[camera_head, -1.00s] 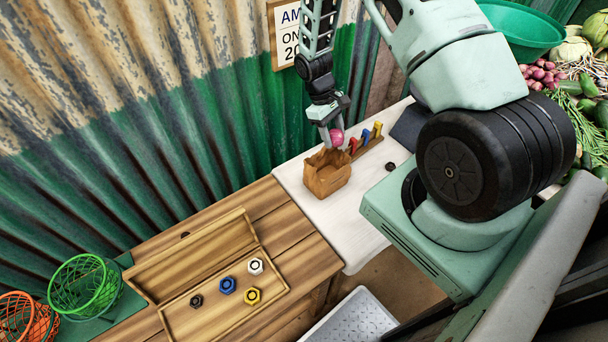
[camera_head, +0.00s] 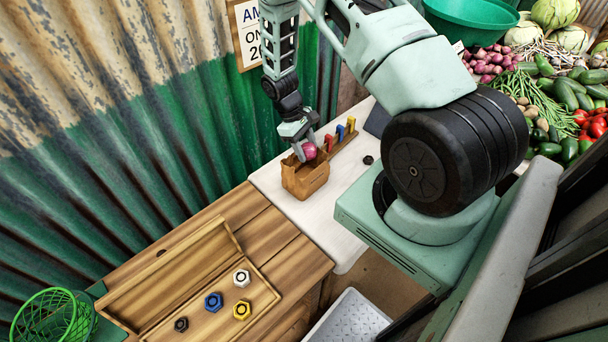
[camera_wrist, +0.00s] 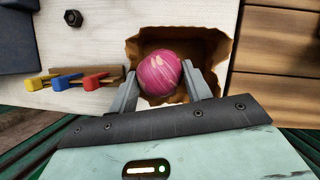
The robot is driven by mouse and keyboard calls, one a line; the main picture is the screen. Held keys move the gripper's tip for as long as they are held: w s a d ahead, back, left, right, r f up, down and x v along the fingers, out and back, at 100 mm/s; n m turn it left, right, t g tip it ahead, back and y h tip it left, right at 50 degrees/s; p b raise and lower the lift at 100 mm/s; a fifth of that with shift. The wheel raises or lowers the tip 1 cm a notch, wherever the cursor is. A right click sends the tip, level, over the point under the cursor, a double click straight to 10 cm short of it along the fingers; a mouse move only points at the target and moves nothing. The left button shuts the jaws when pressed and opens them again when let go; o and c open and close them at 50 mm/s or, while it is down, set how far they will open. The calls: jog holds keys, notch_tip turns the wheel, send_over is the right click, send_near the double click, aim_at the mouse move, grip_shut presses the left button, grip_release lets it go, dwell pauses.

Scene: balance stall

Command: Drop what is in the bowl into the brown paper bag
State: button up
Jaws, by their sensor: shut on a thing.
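My gripper (camera_head: 303,151) is shut on a round pink-purple onion (camera_head: 310,151). The onion (camera_wrist: 160,72) sits between the two fingers in the wrist view. The brown paper bag (camera_head: 304,181) stands open on the white counter. In the wrist view the bag's torn rim (camera_wrist: 218,45) surrounds the onion from above, so the onion is over the bag's mouth. The head view shows the onion at or just above the bag's back rim; the exact height is hard to tell. No bowl holding an onion is clearly identifiable; a large green bowl (camera_head: 463,22) stands at the back.
A wooden rack with red, blue and yellow pieces (camera_head: 340,134) stands right of the bag. A dark nut (camera_head: 368,160) lies on the white counter (camera_head: 345,185). A wooden box (camera_head: 262,298) with several coloured nuts and a green wire basket (camera_head: 52,315) are at front left. Vegetables fill the right.

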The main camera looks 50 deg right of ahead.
jog(key=o, duration=1.1)
jog(key=shift+r, duration=0.1)
jog(key=b+v, duration=0.3)
jog(key=v, duration=1.4)
jog(key=shift+r+b, duration=0.15)
jog(key=shift+b, duration=0.25)
jog(key=shift+w+a, duration=0.1)
